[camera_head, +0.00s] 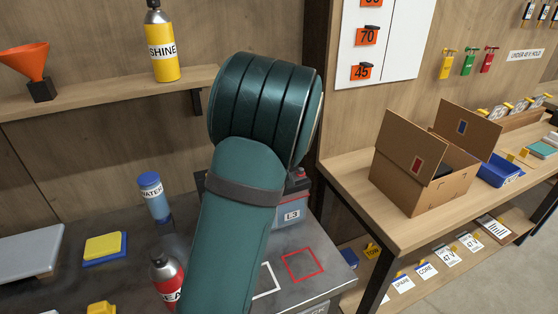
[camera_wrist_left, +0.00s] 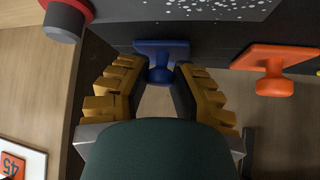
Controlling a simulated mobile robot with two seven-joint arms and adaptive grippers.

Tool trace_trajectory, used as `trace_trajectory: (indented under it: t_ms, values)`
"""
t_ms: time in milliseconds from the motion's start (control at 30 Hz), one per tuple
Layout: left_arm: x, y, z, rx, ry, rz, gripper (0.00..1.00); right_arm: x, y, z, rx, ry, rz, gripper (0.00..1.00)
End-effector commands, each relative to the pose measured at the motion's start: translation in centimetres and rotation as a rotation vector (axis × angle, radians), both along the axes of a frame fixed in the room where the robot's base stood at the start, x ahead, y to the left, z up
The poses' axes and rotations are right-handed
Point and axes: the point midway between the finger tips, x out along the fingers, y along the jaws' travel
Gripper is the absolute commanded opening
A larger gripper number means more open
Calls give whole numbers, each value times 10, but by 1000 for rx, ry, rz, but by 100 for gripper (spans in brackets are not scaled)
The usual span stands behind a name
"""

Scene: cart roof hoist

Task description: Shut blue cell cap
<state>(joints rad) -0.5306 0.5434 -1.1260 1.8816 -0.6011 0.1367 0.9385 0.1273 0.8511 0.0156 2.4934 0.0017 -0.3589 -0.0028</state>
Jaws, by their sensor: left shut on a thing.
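The blue cell cap (camera_wrist_left: 150,47), a flat plate with a round knob, is at the top middle of the left wrist view, along the edge of a dark surface. My left gripper (camera_wrist_left: 161,70) is shut on its knob, with a yellow-padded finger on either side. I cannot tell how far the cap is open. An orange cap (camera_wrist_left: 278,58) of the same shape is to its right. In the head view, the grey and red battery marked L3 (camera_head: 292,214) is mostly hidden behind my left arm, which also hides the left gripper and the blue cap. My right gripper is not in view.
A red-ringed post (camera_wrist_left: 66,20) stands near the gripper in the wrist view. In the head view, a WATER bottle (camera_head: 154,197), a red bottle (camera_head: 167,280) and a yellow sponge-like block (camera_head: 103,246) are on the dark bench. A cardboard box (camera_head: 422,178) stands on the right bench.

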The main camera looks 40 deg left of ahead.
Motion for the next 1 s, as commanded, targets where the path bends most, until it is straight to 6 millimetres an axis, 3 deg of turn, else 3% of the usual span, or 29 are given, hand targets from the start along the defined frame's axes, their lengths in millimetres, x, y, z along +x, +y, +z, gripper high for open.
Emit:
trace_trajectory:
  t_ms: [367, 400, 467, 800, 1000]
  values:
    - [-1, 0, -1, 1, 2, 1, 0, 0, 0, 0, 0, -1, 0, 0]
    - [-1, 0, -1, 1, 2, 1, 40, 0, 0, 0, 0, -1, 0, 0]
    - [-1, 0, -1, 1, 2, 1, 56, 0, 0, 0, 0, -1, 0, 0]
    - [0, -1, 1, 0, 0, -1, 56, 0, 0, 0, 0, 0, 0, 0]
    - [-6, -9, 12, 1, -1, -3, 56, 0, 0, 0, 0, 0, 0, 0]
